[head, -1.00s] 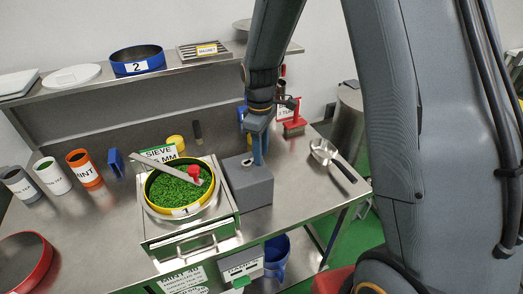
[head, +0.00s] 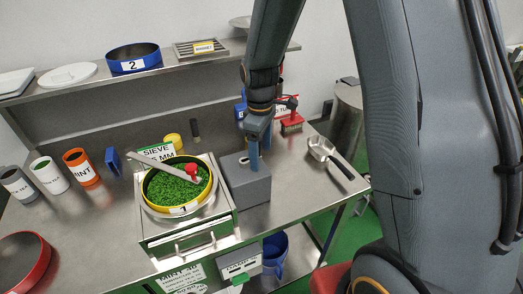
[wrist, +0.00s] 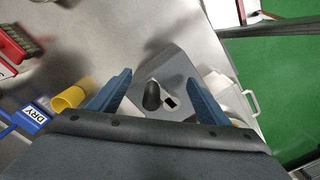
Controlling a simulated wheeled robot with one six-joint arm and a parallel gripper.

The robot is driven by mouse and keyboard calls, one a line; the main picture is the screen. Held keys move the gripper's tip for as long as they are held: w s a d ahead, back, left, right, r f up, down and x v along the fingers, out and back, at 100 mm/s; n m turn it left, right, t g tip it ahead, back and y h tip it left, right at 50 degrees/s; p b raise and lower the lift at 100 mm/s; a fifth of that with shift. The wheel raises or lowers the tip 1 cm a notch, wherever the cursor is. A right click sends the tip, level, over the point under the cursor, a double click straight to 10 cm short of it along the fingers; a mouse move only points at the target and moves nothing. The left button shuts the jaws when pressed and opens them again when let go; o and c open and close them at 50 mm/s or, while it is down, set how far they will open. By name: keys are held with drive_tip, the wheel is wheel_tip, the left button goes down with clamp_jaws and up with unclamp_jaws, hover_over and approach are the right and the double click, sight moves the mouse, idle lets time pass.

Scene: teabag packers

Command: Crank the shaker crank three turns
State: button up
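The shaker's grey box (head: 248,187) stands on the steel table, right of the sieve. In the wrist view, the grey box top (wrist: 178,65) carries a dark upright knob (wrist: 152,96), which looks like the crank handle, beside a small pale-edged slot. My gripper (head: 254,166) points down over the box. Its two blue fingers (wrist: 160,80) are open, one on each side of the knob in the wrist view. I cannot tell whether they touch it. The yellow-rimmed sieve (head: 176,210), labelled 1, holds green leaves (head: 172,188) and sits on the shaker.
Left are mint cans, including an orange one (head: 83,168), and a red-rimmed pan (head: 22,262). Right lie a metal scoop (head: 330,158) and a red brush (head: 291,124). A shelf behind holds a blue sieve (head: 136,58). A blue bin (head: 275,256) is below.

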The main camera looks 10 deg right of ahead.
drive_tip(key=shift+o, duration=1.4)
drive_tip(key=shift+w, duration=0.1)
drive_tip(key=shift+w+a, duration=0.3)
drive_tip(key=shift+w, duration=0.4)
drive_tip(key=c, duration=1.7)
drive_tip(key=shift+c, duration=0.2)
